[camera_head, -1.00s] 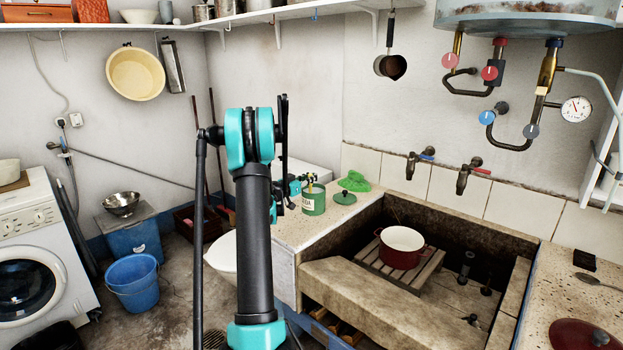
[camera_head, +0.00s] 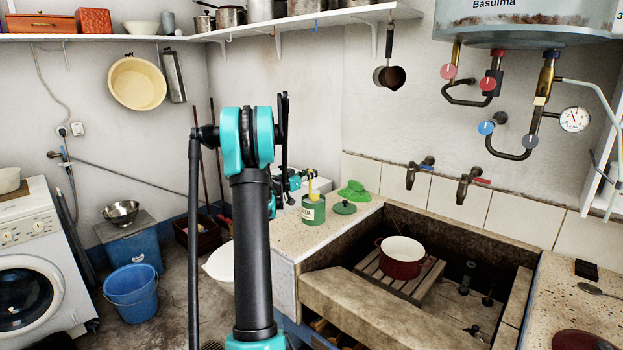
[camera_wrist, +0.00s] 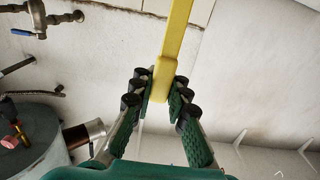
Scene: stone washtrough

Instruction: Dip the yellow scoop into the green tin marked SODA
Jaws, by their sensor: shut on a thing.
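The green tin (camera_head: 313,211), with part of its pale lettering visible, stands upright on the stone ledge left of the trough. The yellow scoop (camera_head: 313,188) stands nearly upright over the tin's mouth in the head view. Its lower end meets the rim; I cannot see how deep it is inside. My gripper (camera_head: 308,174) is just above the tin, partly hidden by my arm. In the wrist view my gripper (camera_wrist: 161,86) is shut on the scoop's yellow handle (camera_wrist: 176,38), which runs out of the top of the picture. The scoop's bowl is not visible.
A green lid (camera_head: 344,208) and a bright green cloth (camera_head: 354,190) lie right of the tin. A red pot (camera_head: 402,268) stands on a slatted board in the stone trough (camera_head: 365,305). Taps (camera_head: 418,172) stick out from the tiled wall behind.

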